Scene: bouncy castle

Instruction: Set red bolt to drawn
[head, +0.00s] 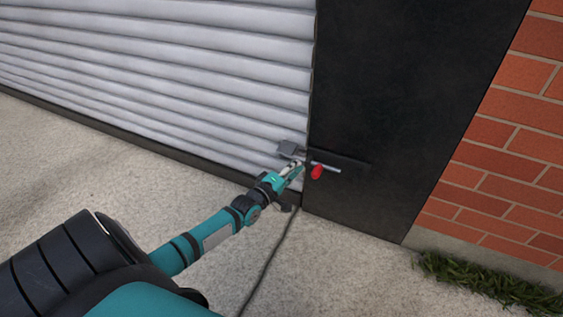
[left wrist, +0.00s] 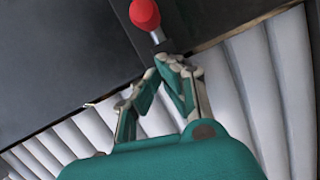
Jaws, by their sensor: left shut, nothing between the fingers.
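The bolt is a thin metal rod (head: 327,167) with a red knob (head: 317,172), set low across the edge between the shutter and the dark post. A grey bracket (head: 290,149) sits at its left on the shutter. My left gripper (head: 297,166) is just left of the red knob. In the left wrist view the fingertips (left wrist: 172,62) are together, beside the stem below the red knob (left wrist: 145,14). Nothing shows between the fingers. Whether the fingers touch the stem, I cannot tell. My right gripper is in neither view.
The white ribbed shutter (head: 180,75) fills the left, and the dark post (head: 400,90) stands right of it. A brick wall (head: 510,150) is at the right. A dark cable (head: 268,262) lies on the concrete floor (head: 350,275). Grass (head: 480,278) grows at the wall's foot.

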